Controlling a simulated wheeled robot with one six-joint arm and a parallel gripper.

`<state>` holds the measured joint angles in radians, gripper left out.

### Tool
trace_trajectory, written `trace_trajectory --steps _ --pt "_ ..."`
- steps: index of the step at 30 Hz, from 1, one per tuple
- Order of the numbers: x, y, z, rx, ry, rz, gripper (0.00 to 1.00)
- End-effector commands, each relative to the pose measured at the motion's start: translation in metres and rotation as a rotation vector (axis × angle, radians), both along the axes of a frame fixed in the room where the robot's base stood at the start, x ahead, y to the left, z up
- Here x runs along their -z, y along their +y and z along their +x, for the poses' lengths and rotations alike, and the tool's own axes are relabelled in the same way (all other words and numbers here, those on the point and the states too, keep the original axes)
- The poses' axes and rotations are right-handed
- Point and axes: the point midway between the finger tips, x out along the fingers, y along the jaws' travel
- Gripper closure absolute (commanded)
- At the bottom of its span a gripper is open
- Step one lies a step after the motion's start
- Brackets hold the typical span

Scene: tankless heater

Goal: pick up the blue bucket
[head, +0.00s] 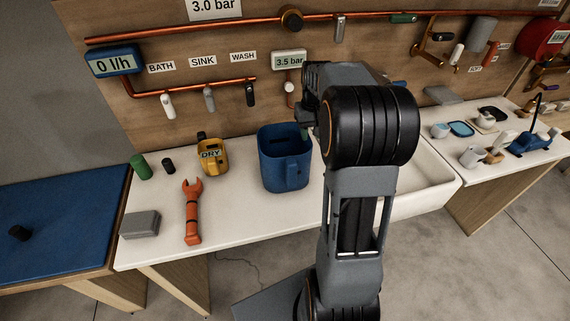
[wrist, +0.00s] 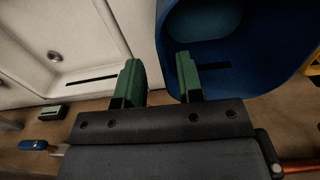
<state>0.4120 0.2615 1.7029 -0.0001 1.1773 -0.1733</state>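The blue bucket (head: 284,160) stands upright on the white counter, left of the sink, with a handle on its front side. In the wrist view the bucket (wrist: 240,70) fills the upper right, with its open inside showing. My gripper (wrist: 158,80) is open, with its two green fingers apart. The bucket's edge shows in the gap between them; the right finger overlaps the bucket and the left finger is over the white surface. I cannot tell whether either finger touches it. In the head view my gripper (head: 306,118) is at the bucket's upper right rim, its fingers mostly hidden.
A yellow DRY container (head: 212,157) and an orange wrench (head: 192,212) lie left of the bucket, with a grey block (head: 140,224) farther left. A tap valve (head: 289,88) hangs on the wall behind the bucket. The white sink (head: 425,185) is to the right.

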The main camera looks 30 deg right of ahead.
Motion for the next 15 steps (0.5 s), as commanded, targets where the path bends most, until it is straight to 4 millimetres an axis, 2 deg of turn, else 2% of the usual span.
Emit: trace_trajectory --steps 5,12,15 --pt "0.011 0.001 -0.001 -0.001 0.003 0.002 0.66" --pt "0.044 0.001 -0.001 -0.001 0.004 0.002 0.66" --pt "0.051 0.001 0.000 -0.001 0.001 0.000 0.66"
